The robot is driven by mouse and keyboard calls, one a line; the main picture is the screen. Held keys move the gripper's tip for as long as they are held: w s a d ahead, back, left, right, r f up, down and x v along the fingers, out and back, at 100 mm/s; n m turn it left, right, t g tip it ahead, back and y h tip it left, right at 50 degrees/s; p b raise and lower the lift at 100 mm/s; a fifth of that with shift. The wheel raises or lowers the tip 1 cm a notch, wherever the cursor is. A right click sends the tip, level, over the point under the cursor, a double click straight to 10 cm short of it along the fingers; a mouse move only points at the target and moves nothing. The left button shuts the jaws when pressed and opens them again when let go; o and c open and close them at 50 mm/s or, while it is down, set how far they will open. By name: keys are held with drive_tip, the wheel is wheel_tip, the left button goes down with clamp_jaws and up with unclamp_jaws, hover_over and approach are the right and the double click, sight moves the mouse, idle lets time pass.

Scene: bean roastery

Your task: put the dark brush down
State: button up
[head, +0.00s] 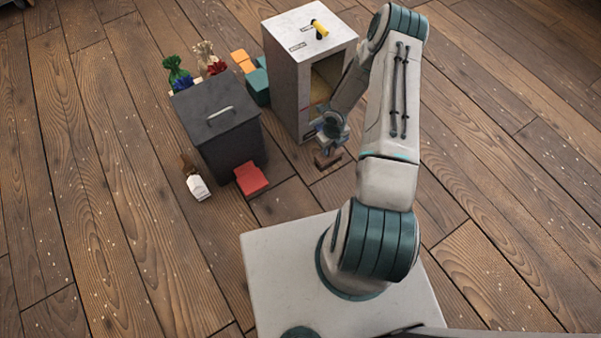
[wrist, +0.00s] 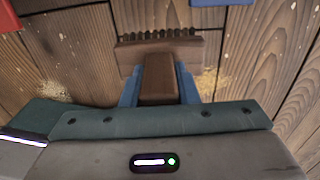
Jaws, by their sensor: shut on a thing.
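The dark brush (wrist: 160,78) has a brown wooden handle and a wider block edged with dark bristles. In the wrist view its handle lies between the two blue fingers of my gripper (wrist: 160,88), which is shut on it. The brush also shows in the head view (head: 328,160), just below my gripper (head: 332,138), in front of the tall grey cabinet. The brush is close to the wooden floor; I cannot tell whether it touches it.
Pale crumbs (wrist: 215,83) lie around the brush. Floor at right is clear.

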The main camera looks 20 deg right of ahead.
drive_tip(key=w+a+f+b, duration=0.1)
drive_tip(key=a+f+b, duration=0.5)
drive_tip(key=a+f, duration=0.4)
drive_tip(key=shift+a+f+b, duration=0.25)
drive_tip(key=shift+a+b, duration=0.15)
drive_tip(key=shift+f, duration=0.15)
drive_tip(key=o, duration=0.9)
